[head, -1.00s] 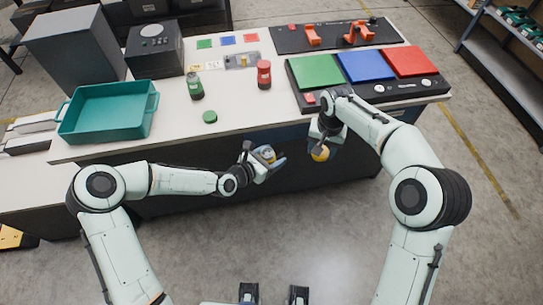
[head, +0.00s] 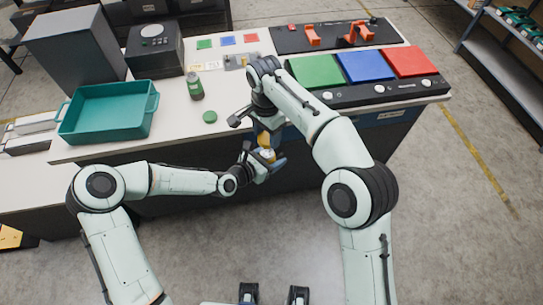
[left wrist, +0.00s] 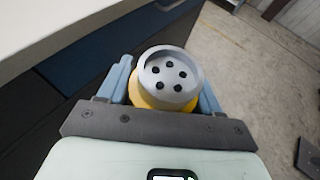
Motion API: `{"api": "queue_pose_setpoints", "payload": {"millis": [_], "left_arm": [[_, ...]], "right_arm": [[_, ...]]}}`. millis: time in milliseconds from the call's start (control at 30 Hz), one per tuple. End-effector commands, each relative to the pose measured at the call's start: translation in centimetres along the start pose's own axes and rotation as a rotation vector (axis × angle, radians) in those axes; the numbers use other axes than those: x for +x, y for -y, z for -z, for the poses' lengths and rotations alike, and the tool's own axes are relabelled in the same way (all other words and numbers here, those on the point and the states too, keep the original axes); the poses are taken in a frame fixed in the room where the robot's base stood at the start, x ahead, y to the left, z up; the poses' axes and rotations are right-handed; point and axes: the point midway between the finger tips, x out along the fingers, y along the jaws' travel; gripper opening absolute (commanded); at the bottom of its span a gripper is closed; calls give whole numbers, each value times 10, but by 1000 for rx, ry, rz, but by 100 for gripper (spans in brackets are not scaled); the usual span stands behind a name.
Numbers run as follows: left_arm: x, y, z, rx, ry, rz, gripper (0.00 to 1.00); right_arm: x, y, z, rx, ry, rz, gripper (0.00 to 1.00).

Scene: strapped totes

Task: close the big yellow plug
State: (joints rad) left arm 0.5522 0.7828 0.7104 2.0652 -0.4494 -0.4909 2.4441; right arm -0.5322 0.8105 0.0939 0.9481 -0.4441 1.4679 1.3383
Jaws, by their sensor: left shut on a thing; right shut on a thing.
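My left gripper (head: 265,165) is shut on one yellow plug half (head: 267,155), held in front of the bench. In the left wrist view, this half (left wrist: 168,76) sits between the blue-grey fingers, its round grey rim and face with several dark spots open to view. My right gripper (head: 268,127) is shut on the other yellow half (head: 263,140), just above the left one.
The bench edge lies just behind both grippers. On the bench are a teal tote (head: 110,112), a green bottle (head: 194,86), a green disc (head: 210,117) and a panel with green, blue and red pads (head: 365,66). My right arm covers the red bottle's place.

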Motion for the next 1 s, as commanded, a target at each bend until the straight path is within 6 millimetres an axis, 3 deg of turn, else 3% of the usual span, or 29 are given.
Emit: {"api": "queue_pose_setpoints", "payload": {"millis": [500, 1000], "left_arm": [[0, 0, -1, 1, 2, 0, 9], [0, 0, -1, 1, 2, 0, 9]], "right_arm": [[38, 0, 0, -1, 0, -1, 27], [39, 0, 0, 0, -2, 0, 27]]}}
